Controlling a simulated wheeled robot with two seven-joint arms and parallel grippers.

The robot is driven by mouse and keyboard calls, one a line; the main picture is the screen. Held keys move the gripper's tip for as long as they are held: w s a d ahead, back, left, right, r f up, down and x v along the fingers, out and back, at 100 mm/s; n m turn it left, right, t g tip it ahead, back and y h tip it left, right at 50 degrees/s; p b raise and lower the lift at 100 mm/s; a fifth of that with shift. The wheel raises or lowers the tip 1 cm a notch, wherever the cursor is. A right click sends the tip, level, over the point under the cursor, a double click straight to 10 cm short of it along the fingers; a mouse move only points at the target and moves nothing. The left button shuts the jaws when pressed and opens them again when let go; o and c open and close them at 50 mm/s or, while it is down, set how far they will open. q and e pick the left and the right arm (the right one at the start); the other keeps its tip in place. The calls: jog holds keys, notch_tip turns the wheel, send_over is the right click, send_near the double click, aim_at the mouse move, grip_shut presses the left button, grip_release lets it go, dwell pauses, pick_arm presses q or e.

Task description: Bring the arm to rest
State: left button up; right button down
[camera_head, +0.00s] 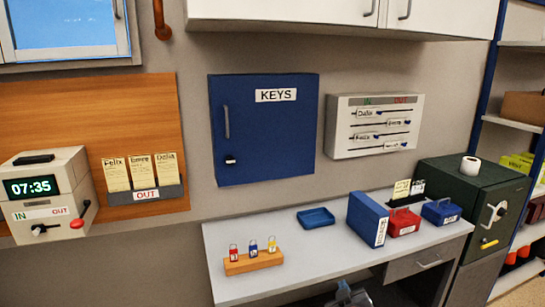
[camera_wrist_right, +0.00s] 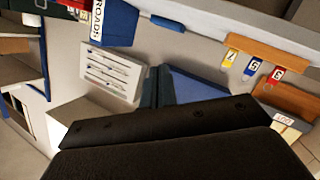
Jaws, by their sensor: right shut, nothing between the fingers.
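My right gripper (camera_head: 345,296) shows at the bottom edge of the head view, low in front of the desk. Only a small part of it is visible, and it is shut and empty. It is apart from the things on the desk top. In the right wrist view a dark part of my own arm or gripper fills the lower middle and hides much of the scene. My left gripper is not in view.
The desk (camera_head: 305,262) holds a wooden key rack (camera_head: 254,263), a blue tray (camera_head: 316,218), a blue binder (camera_head: 367,220) and red (camera_head: 404,223) and blue boxes (camera_head: 440,212). A green safe (camera_head: 470,185) stands right. The blue key cabinet (camera_head: 264,135) hangs above, closed.

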jog(key=s+d+f+m+g+y, duration=0.1)
jog(key=s+f+g, duration=0.4)
jog(key=s, duration=0.6)
jog(key=s+f+m+g, duration=0.1)
jog(key=s+f+g, duration=0.2)
jog(key=s+f, duration=0.65)
jog(key=s+d+f+m+g+y, duration=0.1)
jog(key=s+f+g, duration=0.3)
jog(key=s, duration=1)
notch_tip(320, 180, down, 29)
jog(key=w+a+g, duration=0.1)
jog(key=w+a, duration=0.1)
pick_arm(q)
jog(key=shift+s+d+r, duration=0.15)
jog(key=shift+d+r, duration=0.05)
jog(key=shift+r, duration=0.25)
pick_arm(e)
jog(key=s+f, duration=0.4)
jog(key=f, duration=0.5)
jog(key=s+f, duration=0.4)
jog(key=f, duration=0.6)
jog(key=shift+f+g, duration=0.3)
jog(key=shift+g, duration=0.1)
jog(key=shift+s+a, duration=0.1)
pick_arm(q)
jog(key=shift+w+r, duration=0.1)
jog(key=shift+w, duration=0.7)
